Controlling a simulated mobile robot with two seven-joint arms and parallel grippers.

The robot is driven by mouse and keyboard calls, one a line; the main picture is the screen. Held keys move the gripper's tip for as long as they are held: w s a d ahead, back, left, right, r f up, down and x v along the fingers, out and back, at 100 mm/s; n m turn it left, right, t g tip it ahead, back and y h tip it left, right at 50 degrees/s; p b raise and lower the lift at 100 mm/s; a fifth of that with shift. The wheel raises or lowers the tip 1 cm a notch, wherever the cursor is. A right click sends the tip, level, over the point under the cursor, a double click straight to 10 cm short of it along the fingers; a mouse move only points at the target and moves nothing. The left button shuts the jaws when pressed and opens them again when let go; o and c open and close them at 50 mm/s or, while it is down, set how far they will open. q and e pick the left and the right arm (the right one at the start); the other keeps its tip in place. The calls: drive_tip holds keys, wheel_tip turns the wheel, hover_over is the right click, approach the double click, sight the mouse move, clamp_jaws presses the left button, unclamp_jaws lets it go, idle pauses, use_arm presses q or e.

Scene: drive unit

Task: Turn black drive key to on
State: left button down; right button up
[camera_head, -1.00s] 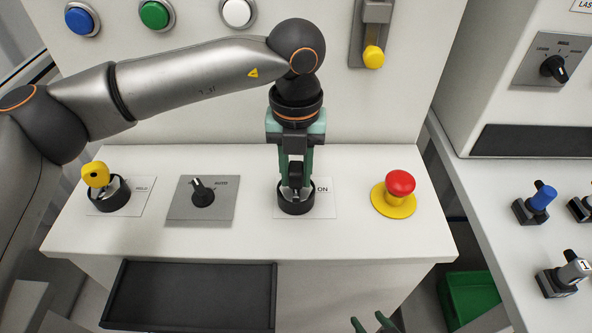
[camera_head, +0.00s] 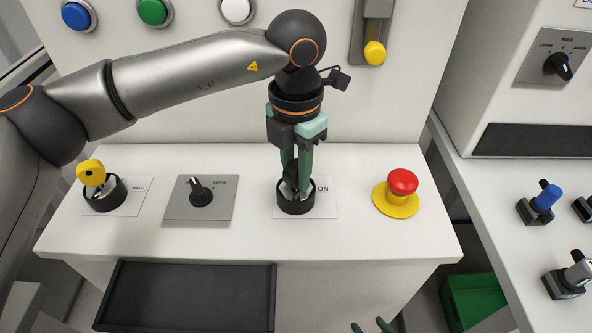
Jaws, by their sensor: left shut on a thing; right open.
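The black drive key (camera_head: 291,172) sits in a round black-rimmed lock (camera_head: 296,208) on the white console top. A white label plate with "ON" (camera_head: 324,190) lies under the lock, the word to its right. My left gripper (camera_head: 297,185) points straight down and is shut on the key; its fingers hide much of the key, so its exact angle is hard to tell. My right gripper (camera_head: 373,326) shows only its green fingertips at the bottom edge, open and apart from the console.
On the console stand a yellow key (camera_head: 92,173) in a lock, a selector switch (camera_head: 201,192) and a red emergency button (camera_head: 402,183). A dark tray (camera_head: 190,295) is at the front. A side bench on the right holds a blue-headed key (camera_head: 546,197). A green crate (camera_head: 475,300) is below.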

use_arm(q)
drive_tip(key=shift+m, duration=0.4)
drive_tip(key=m, duration=0.4)
drive_tip(key=shift+m, duration=0.3)
drive_tip(key=c, duration=0.6)
unclamp_jaws()
